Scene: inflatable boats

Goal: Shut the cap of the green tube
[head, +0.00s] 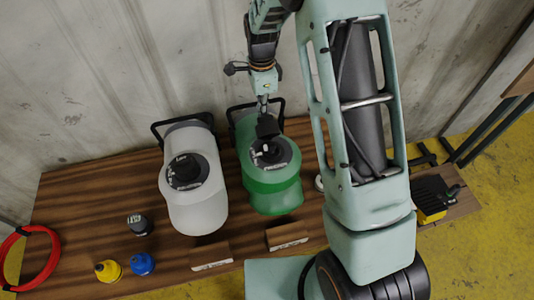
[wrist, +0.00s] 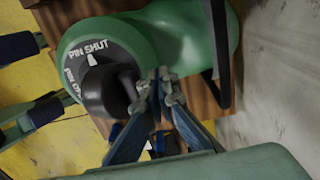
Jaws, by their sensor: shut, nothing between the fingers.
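The green tube (head: 272,192) lies on the wooden table, to the right of a similar white one. Its black cap (head: 268,152) faces up and sits on a dark ring with white lettering. In the wrist view the cap (wrist: 104,92) is a black knob on the dark ring (wrist: 92,57), where "PIN SHUT" and a white pointer show. My gripper (head: 267,128) is right at the cap in the head view. In the wrist view my gripper (wrist: 158,88) is shut and empty, with its fingertips close beside the knob; I cannot tell whether they touch it.
The white tube (head: 196,200) stands close on the left. A small dark cap (head: 139,224), a yellow cap (head: 108,271) and a blue cap (head: 142,263) are on the table (head: 75,195). A red ring (head: 40,268) is far left. A yellow-black box (head: 432,203) is right. The wall is behind.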

